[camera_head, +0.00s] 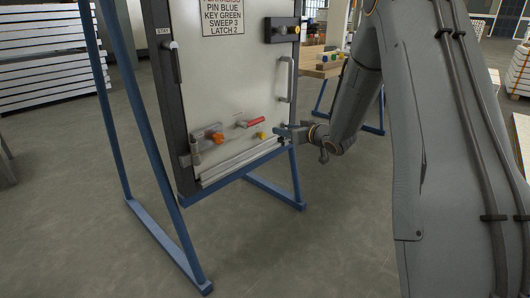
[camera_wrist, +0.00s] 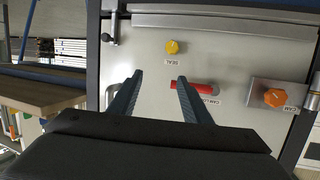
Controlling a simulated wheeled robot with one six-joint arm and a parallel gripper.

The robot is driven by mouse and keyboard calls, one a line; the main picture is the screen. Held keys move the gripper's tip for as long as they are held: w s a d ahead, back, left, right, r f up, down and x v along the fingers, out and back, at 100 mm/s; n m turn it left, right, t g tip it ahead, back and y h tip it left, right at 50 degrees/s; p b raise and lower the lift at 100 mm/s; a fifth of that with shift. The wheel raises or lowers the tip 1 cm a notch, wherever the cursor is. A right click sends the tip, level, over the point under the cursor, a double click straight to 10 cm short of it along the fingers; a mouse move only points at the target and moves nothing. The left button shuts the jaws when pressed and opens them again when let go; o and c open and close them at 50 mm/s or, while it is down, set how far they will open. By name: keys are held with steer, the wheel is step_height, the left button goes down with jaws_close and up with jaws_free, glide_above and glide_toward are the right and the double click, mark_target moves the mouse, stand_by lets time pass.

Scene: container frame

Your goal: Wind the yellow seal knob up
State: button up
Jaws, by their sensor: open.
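The yellow seal knob (camera_head: 261,135) sits low on the pale panel. In the wrist view the yellow seal knob (camera_wrist: 173,47) shows above its small label, in the upper middle. My gripper (camera_head: 279,131) is at the panel's lower right in the head view, to the right of the knob. In the wrist view my gripper (camera_wrist: 159,78) is open, with nothing between its two fingers. The fingertips end below the knob in that picture, apart from it. The knob lies between the lines of the fingers, nearer the right one.
A red lever (camera_wrist: 195,86) is partly hidden by the right finger in the wrist view. An orange cam knob (camera_wrist: 275,97) is farther right. A metal rail (camera_wrist: 215,22) crosses above the yellow knob. The blue frame (camera_head: 170,240) stands on open floor; a workbench (camera_head: 322,70) is behind.

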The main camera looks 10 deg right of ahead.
mark_target(264, 136)
steer(key=w+a+f+y+b, duration=0.1)
steer(key=w+a+f+b, duration=0.1)
steer(key=w+b, duration=0.1)
steer(key=w+a+f+n+y+b, duration=0.1)
steer(key=w+f+y+b, duration=0.1)
steer(key=w+b, duration=0.1)
steer(key=w+a+f+n+y+b, duration=0.1)
steer(key=w+a+f+y+b, duration=0.1)
steer(key=w+f+b, duration=0.1)
steer(key=shift+a+t, duration=0.3)
steer(key=c, duration=1)
